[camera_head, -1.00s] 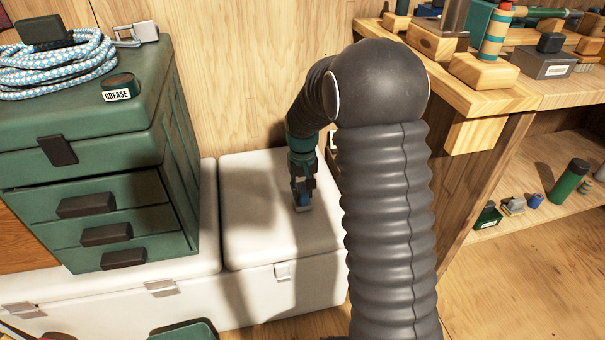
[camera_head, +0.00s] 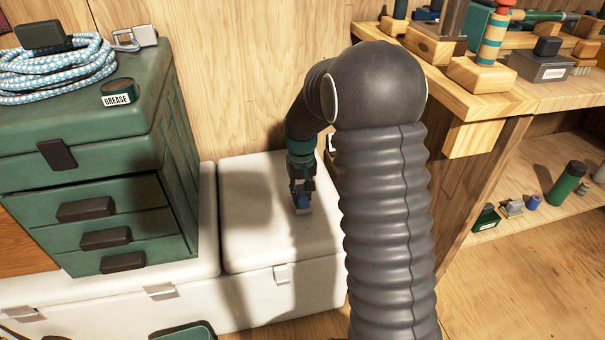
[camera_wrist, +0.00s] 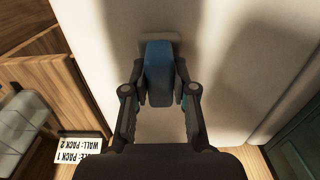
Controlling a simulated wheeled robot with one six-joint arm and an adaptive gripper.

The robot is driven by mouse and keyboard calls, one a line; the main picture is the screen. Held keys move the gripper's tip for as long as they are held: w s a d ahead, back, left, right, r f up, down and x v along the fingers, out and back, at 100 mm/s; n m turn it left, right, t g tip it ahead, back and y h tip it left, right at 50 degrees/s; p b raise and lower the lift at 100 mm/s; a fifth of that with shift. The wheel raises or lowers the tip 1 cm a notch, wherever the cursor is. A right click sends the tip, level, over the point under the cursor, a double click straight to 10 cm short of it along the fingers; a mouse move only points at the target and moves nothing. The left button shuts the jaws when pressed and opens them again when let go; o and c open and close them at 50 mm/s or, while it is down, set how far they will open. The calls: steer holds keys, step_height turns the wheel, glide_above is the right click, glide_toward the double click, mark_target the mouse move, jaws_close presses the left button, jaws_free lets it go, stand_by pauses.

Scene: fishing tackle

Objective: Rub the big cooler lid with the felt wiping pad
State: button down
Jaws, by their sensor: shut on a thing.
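The white cooler's right-hand lid (camera_head: 250,235) lies flat and closed in the head view; its pale surface also fills much of the wrist view (camera_wrist: 100,35). My gripper (camera_head: 301,188) points down over the middle-right of this lid. In the wrist view my gripper (camera_wrist: 160,88) is shut on the blue grip of the felt wiping pad (camera_wrist: 158,65). The pad's pale grey base shows beyond the fingertips, at or very near the lid surface; I cannot tell if it touches. My arm hides the lid's right part in the head view.
A green tackle box (camera_head: 85,185) with rope and a grease tin stands on the cooler's left part. A wooden workbench (camera_head: 480,110) with tools and a low shelf (camera_head: 545,190) is on the right. The wooden wall (camera_head: 230,80) rises behind the lid.

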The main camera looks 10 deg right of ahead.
mark_target(301, 191)
step_height(301, 191, up, 5)
steer(key=p, duration=0.2)
steer(key=shift+r+p, duration=0.15)
steer(key=shift+p, duration=0.15)
steer(key=shift+r, duration=1.15)
steer(key=shift+w, duration=0.1)
